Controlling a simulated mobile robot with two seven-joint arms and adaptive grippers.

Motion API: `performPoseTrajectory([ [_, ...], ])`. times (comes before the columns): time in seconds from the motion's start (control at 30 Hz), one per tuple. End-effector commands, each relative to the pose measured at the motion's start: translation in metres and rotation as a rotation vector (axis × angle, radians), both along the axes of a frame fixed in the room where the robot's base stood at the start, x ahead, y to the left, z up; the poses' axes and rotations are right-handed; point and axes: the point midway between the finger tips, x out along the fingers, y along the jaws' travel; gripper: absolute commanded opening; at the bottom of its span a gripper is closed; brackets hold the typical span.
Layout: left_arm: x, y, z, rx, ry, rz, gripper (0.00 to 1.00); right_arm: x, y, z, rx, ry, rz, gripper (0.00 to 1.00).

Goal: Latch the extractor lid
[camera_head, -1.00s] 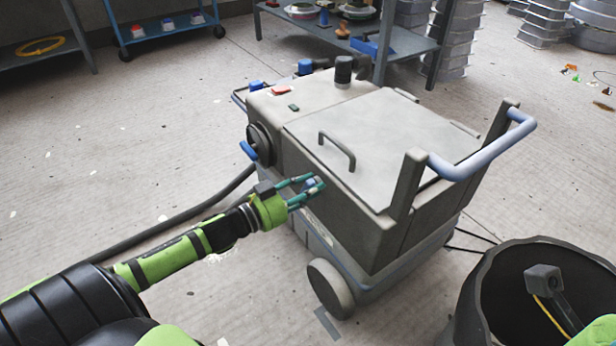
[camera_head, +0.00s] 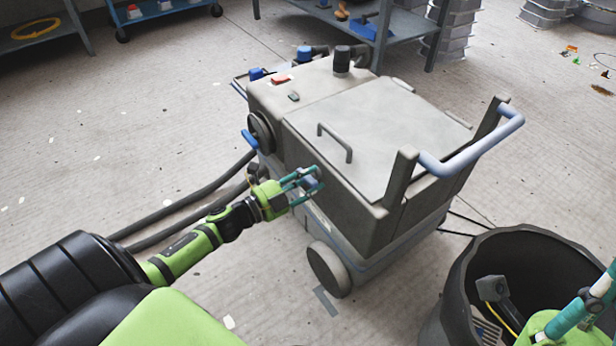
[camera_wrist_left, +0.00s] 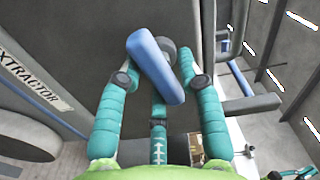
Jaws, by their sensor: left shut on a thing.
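The grey extractor (camera_head: 350,215) stands on wheels in the middle of the head view. Its pale lid (camera_head: 385,135), with a bar handle (camera_head: 335,143), lies flat on top. My left gripper (camera_head: 311,183) is at the side wall below the lid edge. In the left wrist view, my left gripper (camera_wrist_left: 160,84) is shut on a blue latch lever (camera_wrist_left: 154,66), which lies slanted between its teal fingers. The lever's round pivot shows behind it against the wall. My right gripper (camera_head: 580,308) shows only partly at the lower right; its opening cannot be judged.
A dark round bin (camera_head: 470,270) stands right of the extractor, close to my right arm. A blue push handle (camera_head: 478,155) sticks out at the extractor's right end. Hoses (camera_head: 185,212) run along the floor at left. Shelving (camera_head: 405,45) stands behind.

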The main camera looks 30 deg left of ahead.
Motion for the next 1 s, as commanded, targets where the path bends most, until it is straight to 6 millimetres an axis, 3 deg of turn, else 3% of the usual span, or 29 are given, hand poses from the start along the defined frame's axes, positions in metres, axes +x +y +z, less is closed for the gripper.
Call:
performPoseTrajectory([
  [0.4, -0.0014, -0.0034, -0.0049, 0.191, -0.077, -0.008, 0.04, 0.0015, 0.0019, 0.0008, -0.008, 0.012, 0.001, 0.00],
  [1.0, -0.0014, -0.0025, -0.0057, 0.227, -0.089, -0.008, 0.03, 0.0015, 0.0022, 0.0006, -0.009, 0.015, 0.002, 0.00],
])
